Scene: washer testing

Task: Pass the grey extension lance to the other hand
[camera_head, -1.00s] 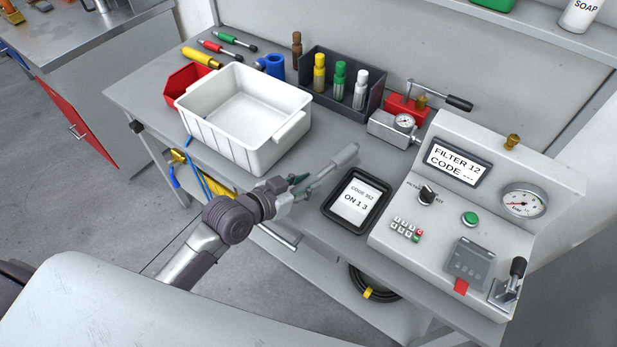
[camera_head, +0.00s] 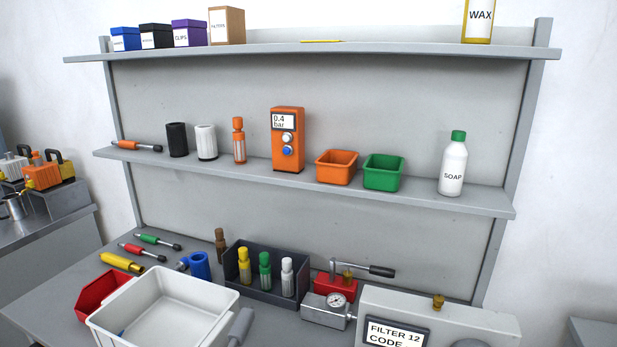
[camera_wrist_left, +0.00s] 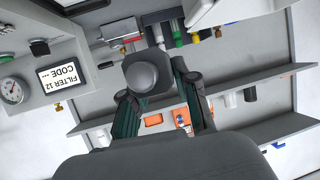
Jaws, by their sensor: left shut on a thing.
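The grey extension lance shows only its rounded end (camera_head: 241,325) at the bottom of the head view, beside the right corner of the white bin. In the left wrist view the lance (camera_wrist_left: 143,76) points almost at the camera, so its length is foreshortened. My left gripper (camera_wrist_left: 160,98) has its two dark fingers on either side of the lance and is shut on it. The left arm is below the edge of the head view. My right gripper is in neither current view.
The white bin (camera_head: 165,296) stands on the bench at front left, with a red bin (camera_head: 98,291) beside it. A dark rack of coloured bottles (camera_head: 236,277), a gauge block (camera_head: 325,311) and the filter panel (camera_head: 460,318) line the bench. Two shelves run above.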

